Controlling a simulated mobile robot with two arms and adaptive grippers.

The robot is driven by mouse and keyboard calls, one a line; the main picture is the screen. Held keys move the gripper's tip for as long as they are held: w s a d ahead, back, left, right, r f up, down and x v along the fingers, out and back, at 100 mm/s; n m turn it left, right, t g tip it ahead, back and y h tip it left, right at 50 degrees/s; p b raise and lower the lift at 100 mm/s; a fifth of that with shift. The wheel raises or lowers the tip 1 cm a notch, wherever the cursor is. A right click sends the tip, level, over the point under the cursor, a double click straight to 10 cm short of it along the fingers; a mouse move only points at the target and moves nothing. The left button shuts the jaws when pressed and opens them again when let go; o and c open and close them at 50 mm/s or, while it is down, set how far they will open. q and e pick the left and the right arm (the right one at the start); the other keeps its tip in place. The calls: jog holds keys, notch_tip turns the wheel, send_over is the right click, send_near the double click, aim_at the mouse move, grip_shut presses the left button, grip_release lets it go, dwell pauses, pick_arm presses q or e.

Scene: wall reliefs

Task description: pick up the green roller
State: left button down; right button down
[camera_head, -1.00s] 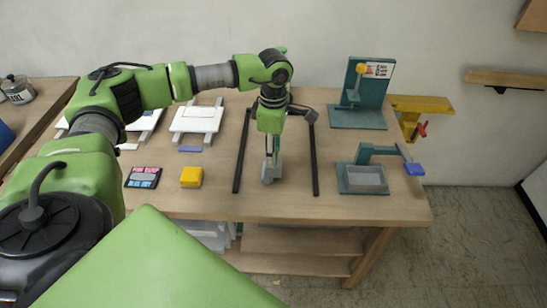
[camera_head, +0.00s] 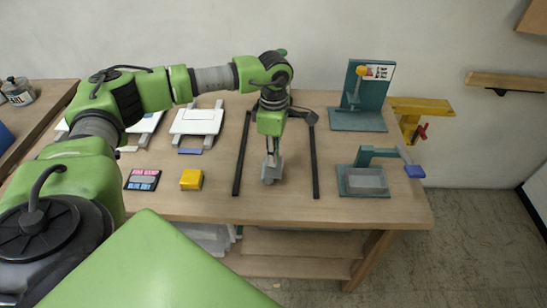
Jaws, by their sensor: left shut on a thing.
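My left gripper (camera_head: 272,160) points down over the middle of the bench, between two dark rails. It is shut on a small grey-green thing (camera_head: 272,174) at its tip, seemingly the green roller, mostly hidden by the fingers and hard to make out. I cannot tell whether it touches the bench. No other green roller shows clearly. My right gripper is not in view.
Two dark rails (camera_head: 315,160) flank the gripper on the bench (camera_head: 218,205). At right stand a teal upright stand (camera_head: 376,92) and a teal fixture with a grey tray (camera_head: 367,180). At left lie a yellow block (camera_head: 191,179), a labelled pad (camera_head: 143,180) and a white board (camera_head: 197,121).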

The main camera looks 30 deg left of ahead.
pick_arm(q)
notch_tip(320, 180, up, 2)
jog(key=shift+d+r+b, duration=0.1)
jog(key=shift+b, duration=0.7)
jog(key=s+d+r+b, duration=0.4)
jog(key=s+d+r, duration=0.5)
jog(key=d+r, duration=0.1)
jog(key=shift+s, duration=0.4)
jog(key=c, duration=2.9)
grip_release()
jog(key=shift+a, duration=0.1)
